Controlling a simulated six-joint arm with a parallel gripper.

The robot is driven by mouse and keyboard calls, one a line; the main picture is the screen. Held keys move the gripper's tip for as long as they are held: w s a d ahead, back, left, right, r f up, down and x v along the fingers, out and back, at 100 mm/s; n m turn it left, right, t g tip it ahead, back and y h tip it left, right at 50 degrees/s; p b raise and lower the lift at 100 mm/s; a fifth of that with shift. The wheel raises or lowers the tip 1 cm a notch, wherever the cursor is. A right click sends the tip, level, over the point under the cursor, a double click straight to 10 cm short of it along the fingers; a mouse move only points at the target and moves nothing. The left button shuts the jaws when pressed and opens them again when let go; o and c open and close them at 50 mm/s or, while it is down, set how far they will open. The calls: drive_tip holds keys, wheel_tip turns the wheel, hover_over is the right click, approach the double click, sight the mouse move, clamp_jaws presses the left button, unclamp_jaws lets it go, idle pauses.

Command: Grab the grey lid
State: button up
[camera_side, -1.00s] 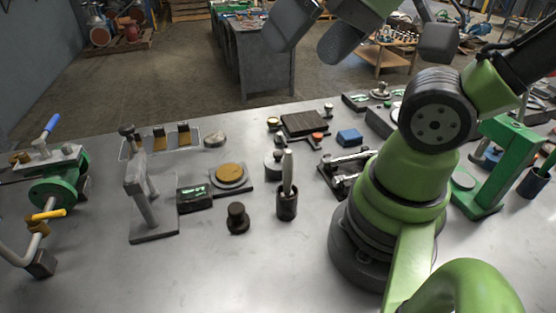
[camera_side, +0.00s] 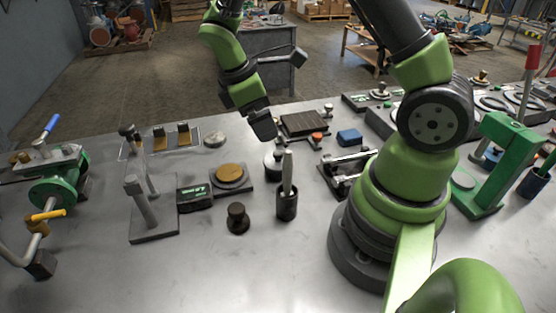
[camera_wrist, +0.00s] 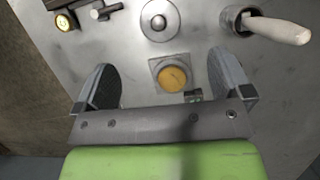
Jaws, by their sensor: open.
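The grey lid (camera_wrist: 160,18) is a round disc with a small knob at its centre, near the top of the wrist view. In the side view, the round grey piece (camera_side: 273,160) lies between the scale and the clamp, just in front of my gripper (camera_side: 264,128). In the wrist view, my gripper (camera_wrist: 160,70) has its two fingers spread wide with nothing between them. It is above the bench and apart from the lid, which shows beyond the fingertips.
A scale with a gold disc (camera_side: 229,172) and its dark display (camera_side: 194,198) stand left of the lid. A cup (camera_side: 287,205) with an upright handle and a black knobbed weight (camera_side: 238,217) are nearer the camera. A dark block (camera_side: 303,123) lies behind.

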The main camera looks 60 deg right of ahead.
hover_over(277, 153)
drive_tip(key=w+a, duration=0.1)
drive_tip(key=shift+n, duration=0.3)
wheel_tip(277, 153, down, 5)
drive_tip(key=shift+a+f, duration=0.1)
drive_tip(key=shift+f, duration=0.05)
drive_tip(key=x, duration=0.5)
drive_tip(key=shift+f, duration=0.35)
drive_tip(key=shift+c, duration=0.2)
drive_tip(key=c, duration=0.9)
